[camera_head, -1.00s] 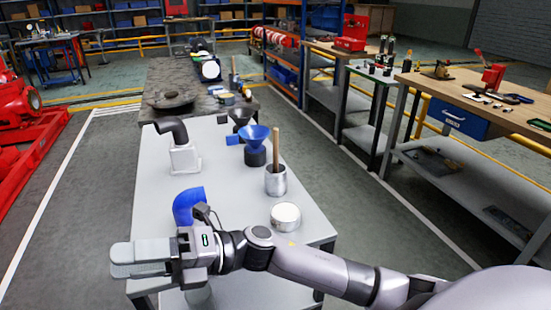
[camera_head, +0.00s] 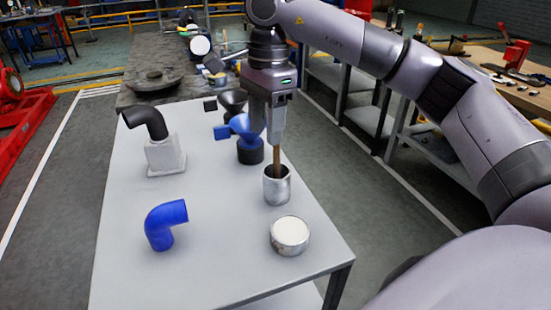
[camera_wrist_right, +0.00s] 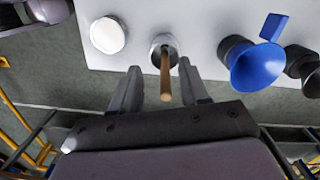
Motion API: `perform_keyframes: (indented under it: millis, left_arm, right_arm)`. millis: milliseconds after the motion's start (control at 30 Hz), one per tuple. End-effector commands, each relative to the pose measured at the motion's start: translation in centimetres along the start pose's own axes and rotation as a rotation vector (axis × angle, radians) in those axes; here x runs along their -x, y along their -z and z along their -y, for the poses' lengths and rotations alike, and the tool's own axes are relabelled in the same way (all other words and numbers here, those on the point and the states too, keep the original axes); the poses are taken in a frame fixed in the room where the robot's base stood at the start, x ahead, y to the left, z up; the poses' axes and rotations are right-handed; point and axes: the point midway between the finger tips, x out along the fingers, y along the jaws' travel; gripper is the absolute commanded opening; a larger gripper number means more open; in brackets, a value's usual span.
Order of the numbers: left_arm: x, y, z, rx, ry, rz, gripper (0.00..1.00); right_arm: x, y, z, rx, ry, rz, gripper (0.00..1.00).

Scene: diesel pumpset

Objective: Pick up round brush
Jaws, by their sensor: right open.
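The round brush shows as a wooden handle (camera_head: 277,164) standing in a metal cup (camera_head: 277,188) on the light table; its lower end is hidden inside the cup. My right gripper (camera_head: 267,138) points down over the cup, open, with its fingers at the handle's upper part. In the right wrist view, the handle (camera_wrist_right: 165,75) lies between the two open fingers (camera_wrist_right: 160,82), with a gap on each side. My left gripper is not in view.
A blue funnel (camera_head: 243,126) stands just behind the cup, close to my right gripper. A round white-topped tin (camera_head: 290,234) is in front. A blue elbow pipe (camera_head: 164,224) and a black elbow on a white block (camera_head: 164,158) stand left. The table's middle is clear.

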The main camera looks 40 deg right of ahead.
Motion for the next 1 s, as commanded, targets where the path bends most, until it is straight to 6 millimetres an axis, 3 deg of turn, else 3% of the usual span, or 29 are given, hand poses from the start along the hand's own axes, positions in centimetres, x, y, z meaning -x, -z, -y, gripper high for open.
perform_keyframes:
  millis: [167, 633, 967, 1000]
  left_arm:
    - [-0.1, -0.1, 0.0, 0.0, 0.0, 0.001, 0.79]
    - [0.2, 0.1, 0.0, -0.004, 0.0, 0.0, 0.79]
    - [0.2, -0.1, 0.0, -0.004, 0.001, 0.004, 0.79]
    - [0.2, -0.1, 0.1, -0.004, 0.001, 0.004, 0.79]
  right_arm:
    - [0.9, 1.8, -0.1, -0.013, 0.011, -0.064, 0.45]
    - [-5.0, 2.8, -0.2, -0.014, 0.009, -0.067, 0.45]
    - [-5.8, 2.8, -0.1, -0.015, 0.012, -0.066, 0.45]
    - [-5.8, 2.8, -0.1, -0.014, 0.012, -0.065, 0.35]
